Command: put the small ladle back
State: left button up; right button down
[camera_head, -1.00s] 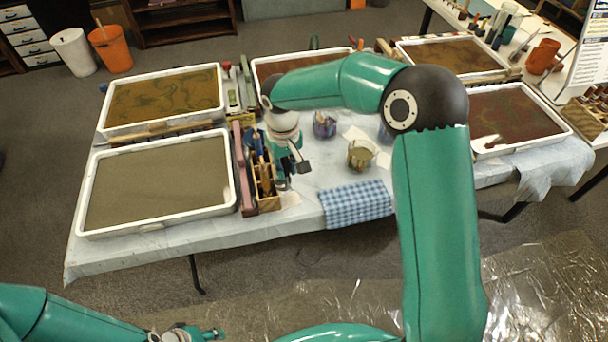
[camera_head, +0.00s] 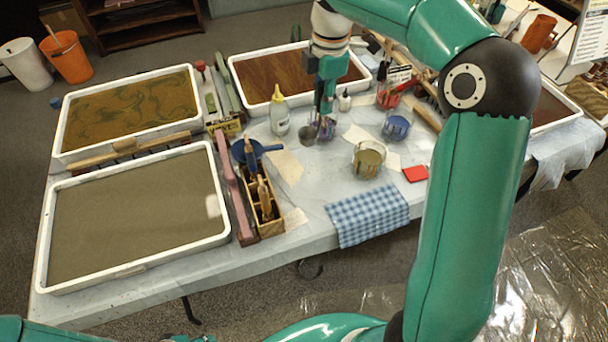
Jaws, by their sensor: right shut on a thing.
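My right gripper (camera_head: 324,108) hangs over the back middle of the table, between a cream bottle and a small white bottle. It is shut on the small ladle, whose round grey bowl (camera_head: 309,133) shows just below the fingers. The handle is mostly hidden by the gripper. A purple jar (camera_head: 326,130) stands right beside or behind the ladle bowl; I cannot tell whether they touch. Only a sliver of what may be my left gripper shows at the bottom edge, and its fingers cannot be made out.
A cream bottle (camera_head: 279,112) stands left of the gripper. A blue-filled cup (camera_head: 396,126), an ochre cup (camera_head: 368,160) and a red square (camera_head: 415,174) lie to the right. A wooden caddy (camera_head: 270,228) and a checked cloth (camera_head: 340,232) are in front.

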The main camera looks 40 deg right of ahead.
notch_tip(320, 180, down, 19)
jog(key=shift+f, duration=0.2)
dwell(0.3)
jog(key=shift+a, duration=0.1)
jog(key=shift+f, duration=0.15)
jog(key=c, duration=1.1)
grip_release()
jog(key=shift+o, duration=0.2)
notch_tip(320, 180, up, 12)
jog(key=shift+d+r, duration=0.2)
